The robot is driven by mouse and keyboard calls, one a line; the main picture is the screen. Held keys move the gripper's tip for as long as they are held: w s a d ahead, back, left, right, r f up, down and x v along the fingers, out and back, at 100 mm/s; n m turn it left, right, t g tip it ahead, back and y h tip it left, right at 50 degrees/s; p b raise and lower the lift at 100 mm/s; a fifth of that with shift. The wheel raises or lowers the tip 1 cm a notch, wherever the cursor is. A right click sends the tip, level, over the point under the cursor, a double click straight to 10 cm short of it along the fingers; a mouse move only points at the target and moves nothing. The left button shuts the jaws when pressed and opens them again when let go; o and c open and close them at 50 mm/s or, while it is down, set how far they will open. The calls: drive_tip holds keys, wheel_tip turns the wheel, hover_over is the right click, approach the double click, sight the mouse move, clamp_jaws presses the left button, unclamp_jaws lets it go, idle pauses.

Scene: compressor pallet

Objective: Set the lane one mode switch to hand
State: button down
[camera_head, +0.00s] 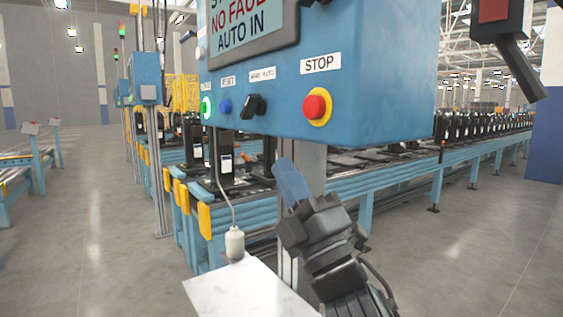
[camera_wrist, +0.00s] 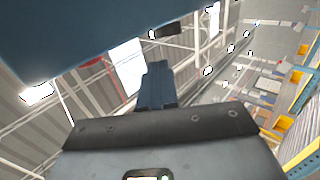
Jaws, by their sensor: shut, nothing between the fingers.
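The mode switch (camera_head: 253,106) is a black knob on the front of the blue control box (camera_head: 385,85), under a label that seems to read HAND AUTO. Its handle looks tilted, with its upper end to the right. The screen (camera_head: 245,32) above shows NO FAULT and AUTO IN, partly cut off. My gripper (camera_head: 283,163) is shut and empty, below the box and to the lower right of the switch, apart from it. In the wrist view the shut fingers (camera_wrist: 157,66) point up past the box (camera_wrist: 75,30). A small dark part at its edge cannot be identified.
A red stop button (camera_head: 316,106) on a yellow ring sits right of the switch. A blue button (camera_head: 225,106) and a lit green button (camera_head: 207,107) sit left of it. A conveyor (camera_head: 400,180) runs behind, and a white plate (camera_head: 245,290) is below.

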sight(253, 98)
drive_tip(key=p+x, duration=0.3)
drive_tip(key=x, duration=0.9)
drive_tip(key=shift+s+d+r+b, duration=0.1)
drive_tip(key=shift+s+r+b, duration=0.1)
drive_tip(key=shift+r+b, duration=0.55)
idle(0.5)
drive_tip(key=shift+r+b, duration=0.3)
drive_tip(key=shift+b, duration=0.05)
idle(0.4)
drive_tip(key=shift+s+d+f, duration=0.15)
drive_tip(key=shift+s+f, duration=0.05)
drive_tip(key=shift+f, duration=0.2)
drive_tip(key=b+v, duration=0.1)
drive_tip(key=v, duration=0.6)
drive_tip(key=shift+b, duration=0.35)
drive_tip(key=shift+r+m, duration=0.1)
drive_tip(key=shift+m, duration=0.2)
